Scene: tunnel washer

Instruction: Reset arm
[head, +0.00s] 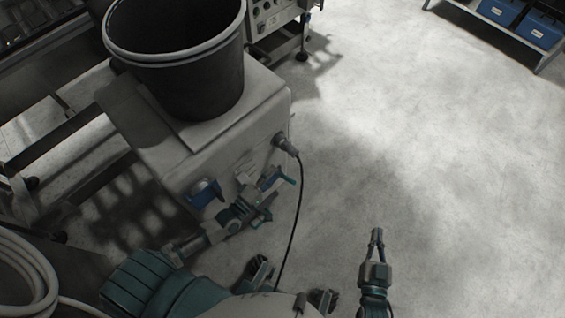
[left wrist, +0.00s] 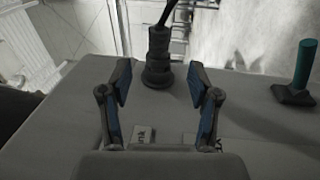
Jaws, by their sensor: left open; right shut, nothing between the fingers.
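My left gripper (head: 264,186) is open at the front face of a pale grey box-shaped unit (head: 262,98). Its two fingers, with blue inner pads, also show spread in the left wrist view (left wrist: 160,88), with no object held between them. A dark cable plug (left wrist: 157,62) on the box stands beyond the fingertips; the same plug shows in the head view (head: 285,143). I cannot tell whether the fingers touch the box. My right gripper (head: 376,238) is shut and empty, over bare floor at the lower right.
A black bucket (head: 185,75) stands on the box. A blue handle (head: 203,193) is on its front, left of my left gripper. A black cable (head: 296,215) hangs down from the plug. A coiled hose (head: 28,270) is at lower left. A shelf with blue bins (head: 540,28) is far right. Floor at right is clear.

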